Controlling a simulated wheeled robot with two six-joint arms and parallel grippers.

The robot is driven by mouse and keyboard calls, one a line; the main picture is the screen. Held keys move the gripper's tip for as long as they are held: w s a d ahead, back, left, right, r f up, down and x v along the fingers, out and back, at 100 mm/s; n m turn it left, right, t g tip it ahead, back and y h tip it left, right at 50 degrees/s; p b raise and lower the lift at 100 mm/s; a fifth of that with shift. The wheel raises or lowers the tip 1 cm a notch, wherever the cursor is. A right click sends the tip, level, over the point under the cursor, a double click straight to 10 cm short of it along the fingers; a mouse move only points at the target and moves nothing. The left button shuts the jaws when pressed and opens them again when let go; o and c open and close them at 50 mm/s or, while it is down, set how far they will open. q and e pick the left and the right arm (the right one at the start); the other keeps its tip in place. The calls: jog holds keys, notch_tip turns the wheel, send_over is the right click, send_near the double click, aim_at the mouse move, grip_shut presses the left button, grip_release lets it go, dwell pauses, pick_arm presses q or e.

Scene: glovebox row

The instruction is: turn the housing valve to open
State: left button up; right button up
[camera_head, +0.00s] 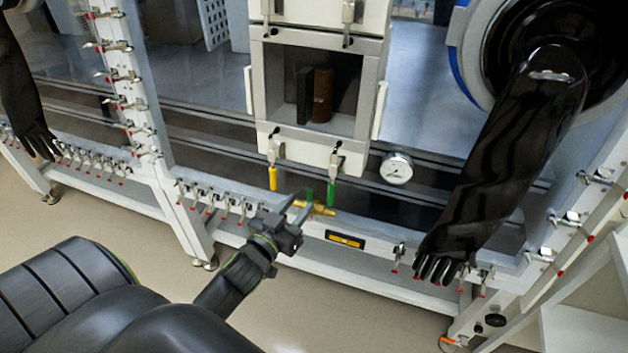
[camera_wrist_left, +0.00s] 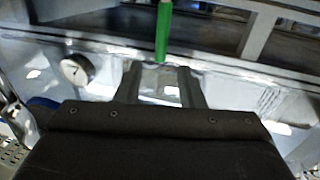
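The housing valve shows in the head view as a small brass body (camera_head: 322,210) on the white frame rail below the glovebox port. A short green piece (camera_head: 310,194) stands up at its left end and looks like its lever. My left gripper (camera_head: 301,204) is just left of the valve, its fingers apart and pointing at it; I cannot tell whether they touch it. In the left wrist view the fingers (camera_wrist_left: 159,70) are also apart, with no held object visible between them. My right gripper is in neither view.
A pressure gauge (camera_head: 397,168) is to the right, also in the wrist view (camera_wrist_left: 75,69). A black glove (camera_head: 500,175) hangs farther right.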

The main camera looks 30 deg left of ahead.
aim_at(308, 194)
pick_arm(q)
jog(key=w+p, duration=0.1)
jog(key=w, duration=0.7)
jog(key=shift+a, duration=0.15)
grip_shut()
